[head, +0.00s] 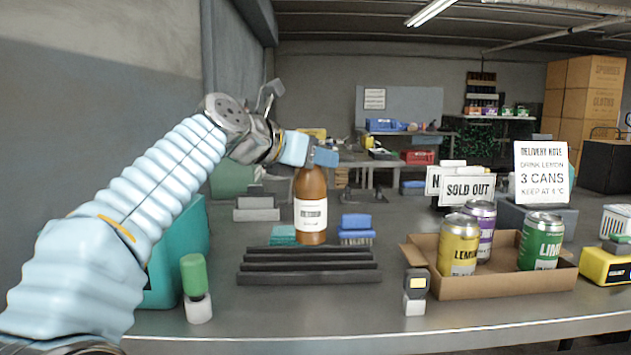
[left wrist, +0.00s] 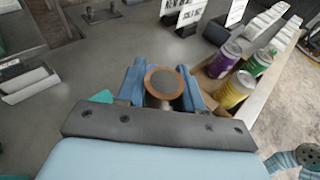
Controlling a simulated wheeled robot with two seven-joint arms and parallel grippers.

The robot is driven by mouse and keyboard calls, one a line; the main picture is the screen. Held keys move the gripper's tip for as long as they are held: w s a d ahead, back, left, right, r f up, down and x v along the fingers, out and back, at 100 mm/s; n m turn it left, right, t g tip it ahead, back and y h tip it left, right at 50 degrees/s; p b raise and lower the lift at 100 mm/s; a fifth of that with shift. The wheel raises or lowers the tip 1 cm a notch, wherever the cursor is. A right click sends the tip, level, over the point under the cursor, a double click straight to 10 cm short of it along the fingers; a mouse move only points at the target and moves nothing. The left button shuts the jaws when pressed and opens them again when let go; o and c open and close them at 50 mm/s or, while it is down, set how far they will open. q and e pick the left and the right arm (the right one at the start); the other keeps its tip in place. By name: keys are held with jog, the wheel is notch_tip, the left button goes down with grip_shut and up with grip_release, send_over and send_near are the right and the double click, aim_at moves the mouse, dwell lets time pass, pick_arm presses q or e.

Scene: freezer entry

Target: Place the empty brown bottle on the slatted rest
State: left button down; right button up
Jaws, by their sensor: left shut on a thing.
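The brown bottle (head: 311,190) has a white label and is upright in the head view, behind the slatted rest. My left gripper (head: 309,156) is shut on its neck from above. In the left wrist view the bottle's round top (left wrist: 165,82) sits between the two blue fingers of the left gripper (left wrist: 164,90). The slatted rest (head: 308,266) is a dark ridged block on the counter, nearer to me than the bottle. I cannot tell whether the bottle's base touches the counter. My right gripper is not in view.
A green-topped bottle (head: 195,288) stands left of the rest. The counter before the rest is clear.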

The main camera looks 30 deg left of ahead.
aim_at(315, 179)
pick_arm(q)
jog(key=shift+w+a+f, duration=0.15)
jog(key=shift+a+f, duration=0.05)
jog(key=shift+f, duration=0.1)
jog(key=shift+w+a+f, duration=0.1)
jog(key=shift+f, duration=0.85)
jog(key=shift+w+a+f, duration=0.1)
jog(key=shift+f, duration=0.85)
jog(key=c, duration=0.7)
grip_release()
jog(key=b+v, duration=0.1)
jog(key=v, duration=1.1)
jog(key=shift+d, duration=0.1)
